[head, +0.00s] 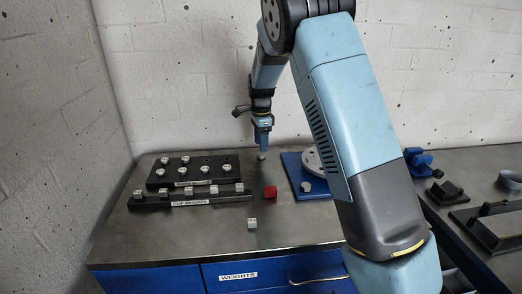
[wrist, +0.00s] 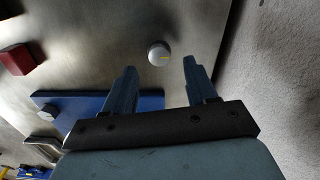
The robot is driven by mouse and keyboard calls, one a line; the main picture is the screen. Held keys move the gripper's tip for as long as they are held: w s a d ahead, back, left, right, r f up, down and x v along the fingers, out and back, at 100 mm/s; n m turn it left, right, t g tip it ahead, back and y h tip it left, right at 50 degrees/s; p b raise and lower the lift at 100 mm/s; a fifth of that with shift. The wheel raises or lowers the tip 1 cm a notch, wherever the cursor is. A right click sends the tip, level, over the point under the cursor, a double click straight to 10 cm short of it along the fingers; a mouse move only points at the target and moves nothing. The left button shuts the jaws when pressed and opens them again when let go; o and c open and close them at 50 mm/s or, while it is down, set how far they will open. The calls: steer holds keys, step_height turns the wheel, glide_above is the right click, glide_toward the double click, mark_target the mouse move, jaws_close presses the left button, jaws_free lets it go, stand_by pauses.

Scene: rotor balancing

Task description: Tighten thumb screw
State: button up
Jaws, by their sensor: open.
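My gripper (head: 262,154) points down over the back of the steel table, near the wall. In the wrist view its two fingers (wrist: 160,67) are apart, with a round pale knob (wrist: 158,53) showing just past and between the tips. I cannot tell whether the fingers touch it. A blue base plate (head: 297,182) lies to the right of the gripper and carries a pale rotor disc (head: 312,160), partly hidden by my arm. A grey faceted knob (head: 306,187) sits at the plate's front; it also shows in the wrist view (wrist: 77,127). I cannot tell which knob is the thumb screw.
A red block (head: 270,191) stands left of the plate. Black racks with several round weights (head: 188,170) and clip weights (head: 190,197) stand at the left. A small pale block (head: 252,224) lies in front. A right-hand bench holds a blue vise (head: 418,160) and dark fixtures.

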mark_target(262, 154)
step_height(262, 154, up, 9)
steer(key=shift+r, duration=0.2)
stand_by(0.4)
steer(key=s+d+r+n+t+y, duration=0.1)
steer(key=s+d+r+n, duration=0.4)
steer(key=s, duration=0.4)
steer(key=s+d+r+n+t, duration=0.1)
steer(key=s+d+r+n, duration=0.1)
steer(key=s+d+r, duration=0.65)
steer(key=s+d+f+n+t, duration=0.1)
steer(key=s+n, duration=0.1)
steer(key=s, duration=0.6)
steer(key=s+d+f+n+t, duration=0.1)
steer(key=s+n, duration=0.2)
steer(key=s, duration=0.5)
steer(key=s+d+f+n+t+h, duration=0.1)
steer(key=s+n, duration=0.2)
steer(key=s, duration=0.5)
steer(key=shift+s+t, duration=0.15)
steer(key=shift+t, duration=0.15)
